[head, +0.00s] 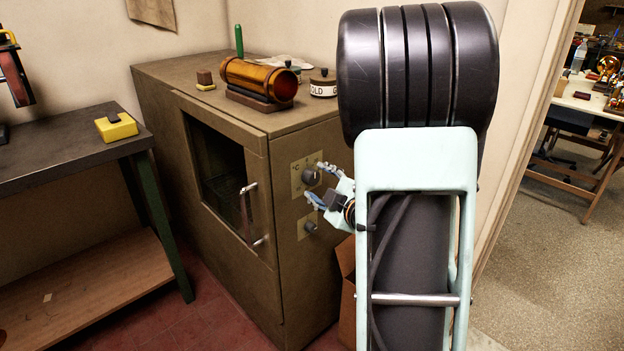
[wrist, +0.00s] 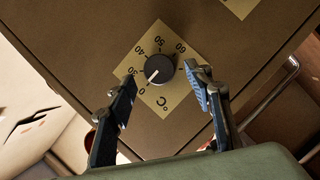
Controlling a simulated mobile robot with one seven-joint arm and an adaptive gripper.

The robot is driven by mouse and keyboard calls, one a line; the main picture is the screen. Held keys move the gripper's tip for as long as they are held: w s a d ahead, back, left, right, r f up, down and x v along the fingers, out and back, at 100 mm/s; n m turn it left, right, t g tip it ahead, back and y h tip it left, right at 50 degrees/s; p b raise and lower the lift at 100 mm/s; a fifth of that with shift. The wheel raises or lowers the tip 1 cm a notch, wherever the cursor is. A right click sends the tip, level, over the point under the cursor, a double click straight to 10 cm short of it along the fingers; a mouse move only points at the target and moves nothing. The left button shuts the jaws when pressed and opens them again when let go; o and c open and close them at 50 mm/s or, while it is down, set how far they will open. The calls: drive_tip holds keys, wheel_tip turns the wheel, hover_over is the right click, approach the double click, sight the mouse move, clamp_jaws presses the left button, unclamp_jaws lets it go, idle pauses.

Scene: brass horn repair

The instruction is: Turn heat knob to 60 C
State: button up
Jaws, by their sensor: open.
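The heat knob (wrist: 159,69) is a round black knob on a tan dial plate (wrist: 150,105) marked °C, with numbers from 0 to 60. Its white pointer line is toward the 0 and 30 side of the scale. The gripper (head: 317,184) also shows at the upper knob in the head view; contact cannot be told.
A second knob (head: 311,226) on its own plate sits below. The oven door's metal handle (head: 249,200) sticks out to the left. A brass tube (head: 258,80) and lidded tins lie on top. A cardboard box (head: 348,290) stands below my gripper.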

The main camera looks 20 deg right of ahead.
drive_tip(key=shift+x, duration=1.2)
drive_tip(key=c, duration=1.1)
